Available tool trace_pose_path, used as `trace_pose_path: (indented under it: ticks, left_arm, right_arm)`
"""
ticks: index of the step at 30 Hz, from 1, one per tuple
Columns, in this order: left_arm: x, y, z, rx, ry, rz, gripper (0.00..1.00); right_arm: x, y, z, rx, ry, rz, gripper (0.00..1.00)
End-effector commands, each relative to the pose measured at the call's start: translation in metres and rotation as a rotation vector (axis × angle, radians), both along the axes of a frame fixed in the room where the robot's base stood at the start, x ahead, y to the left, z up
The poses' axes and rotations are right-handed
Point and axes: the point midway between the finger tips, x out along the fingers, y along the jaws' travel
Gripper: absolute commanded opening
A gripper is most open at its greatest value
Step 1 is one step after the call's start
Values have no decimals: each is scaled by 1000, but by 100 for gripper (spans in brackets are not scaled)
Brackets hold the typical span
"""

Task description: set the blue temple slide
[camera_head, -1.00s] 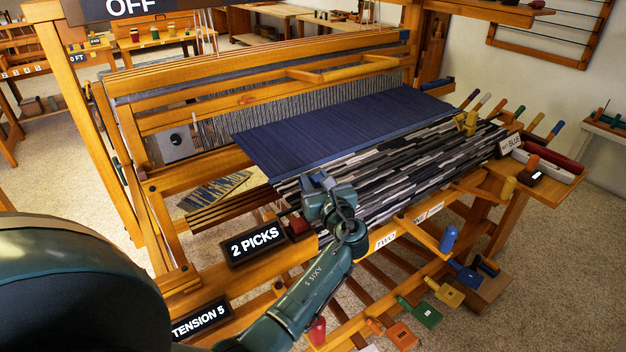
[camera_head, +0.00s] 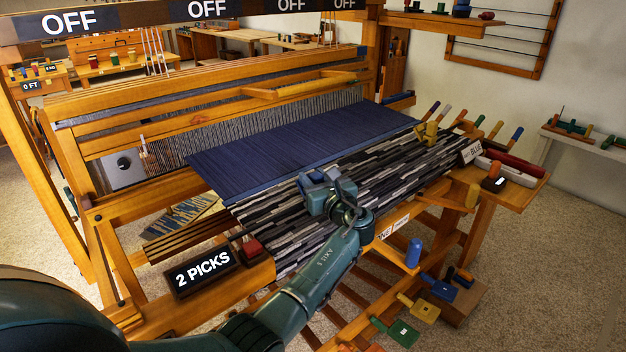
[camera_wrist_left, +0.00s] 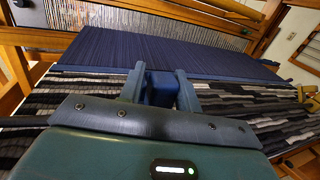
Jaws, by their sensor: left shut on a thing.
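My left gripper (camera_head: 318,183) is over the striped cloth, near the front edge of the dark blue woven cloth (camera_head: 300,142). In the left wrist view its two fingers (camera_wrist_left: 160,88) are shut on a small blue block, the blue slide (camera_wrist_left: 160,92). A narrow blue bar (camera_wrist_left: 232,79) runs along the front edge of the blue cloth, on both sides of the fingers. The fingers hide where the slide meets this bar. A yellow slide-like piece (camera_head: 430,132) stands near the right end of the cloth. My right gripper is not in view.
The striped cloth (camera_head: 385,172) slopes toward the front beam. A "2 PICKS" sign (camera_head: 203,271) and a red knob (camera_head: 251,249) stand at the left front. Coloured pedals (camera_head: 438,288) lie below.

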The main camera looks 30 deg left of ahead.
Motion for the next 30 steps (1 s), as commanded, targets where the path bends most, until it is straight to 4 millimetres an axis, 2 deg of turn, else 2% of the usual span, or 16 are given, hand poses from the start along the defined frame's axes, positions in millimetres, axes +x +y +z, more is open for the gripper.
trace_pose_path:
  ticks: [2, 3, 8, 20, 25, 30]
  left_arm:
    - [5, -5, 5, -2, -11, -25, 0]
    - [5, -6, 5, -2, -11, -25, 34]
    - [5, -5, 6, 0, -12, -25, 48]
    - [3, -7, 5, 1, -11, -23, 48]
    - [-11, -24, 3, -2, -10, -22, 48]
    - [-35, -54, 2, -4, -7, -21, 48]
  right_arm:
    - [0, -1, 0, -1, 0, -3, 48]
    - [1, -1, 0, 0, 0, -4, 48]
    - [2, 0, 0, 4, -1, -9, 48]
    - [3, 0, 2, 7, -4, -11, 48]
    - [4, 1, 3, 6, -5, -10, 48]
    - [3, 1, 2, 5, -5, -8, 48]
